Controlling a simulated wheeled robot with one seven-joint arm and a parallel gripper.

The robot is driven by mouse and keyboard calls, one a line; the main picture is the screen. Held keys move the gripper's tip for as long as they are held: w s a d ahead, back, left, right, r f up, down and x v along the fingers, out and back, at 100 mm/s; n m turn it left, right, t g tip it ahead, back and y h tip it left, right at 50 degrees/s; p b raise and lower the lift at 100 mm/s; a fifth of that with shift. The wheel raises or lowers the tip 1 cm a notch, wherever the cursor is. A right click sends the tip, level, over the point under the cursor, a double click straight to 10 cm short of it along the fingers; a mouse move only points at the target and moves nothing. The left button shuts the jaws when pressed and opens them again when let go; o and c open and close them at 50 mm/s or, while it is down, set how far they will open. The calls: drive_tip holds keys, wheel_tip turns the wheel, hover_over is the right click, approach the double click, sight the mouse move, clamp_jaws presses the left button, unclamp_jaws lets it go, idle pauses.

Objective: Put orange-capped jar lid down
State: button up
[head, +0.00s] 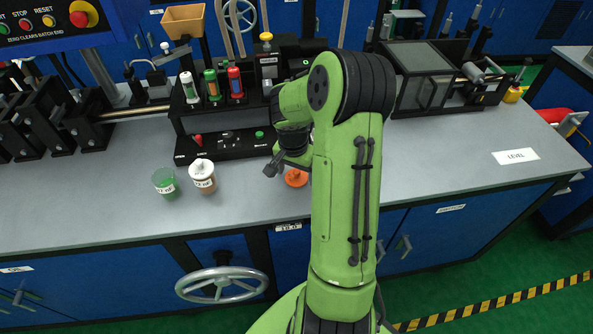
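An orange round lid (296,178) shows low over the grey bench top, close beside my green arm, which hides part of its right side. It looks flat, with a small knob on top. I cannot tell whether it rests on the bench or is just above it. My gripper (281,164) is low and pointing down, just left of and above the lid in the picture. One dark finger shows on its left; the other is hard to make out. Whether the fingers touch the lid is not clear. No open jar body shows beside the lid.
A black rack (222,142) with green, red and white bottles stands behind. The bench's right side is clear around a LEVEL label (516,156).

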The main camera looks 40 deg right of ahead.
sight(294, 181)
drive_tip(key=s+a+r+n+p, duration=0.1)
drive_tip(key=a+r+p, duration=0.15)
drive_tip(key=r, duration=0.55)
drive_tip(key=a+r+n+p, duration=0.15)
drive_tip(key=a+r, duration=0.25)
drive_tip(key=r, duration=0.5)
drive_tip(key=s+a+r+n+t, duration=0.2)
drive_tip(key=s+a+n, duration=0.3)
drive_tip(key=s+a, duration=0.2)
drive_tip(key=s+a+r+n+t+y, duration=0.1)
drive_tip(key=s+a+r+n+t, duration=0.2)
drive_tip(key=s+a+n, duration=0.3)
drive_tip(key=s+a, duration=0.1)
drive_tip(key=a, duration=0.2)
drive_tip(key=shift+s+a+r+b, duration=0.15)
drive_tip(key=shift+s+a+b, duration=0.15)
drive_tip(key=shift+a+b, duration=0.05)
drive_tip(key=shift+r+p, duration=0.7)
drive_tip(key=shift+r, duration=0.1)
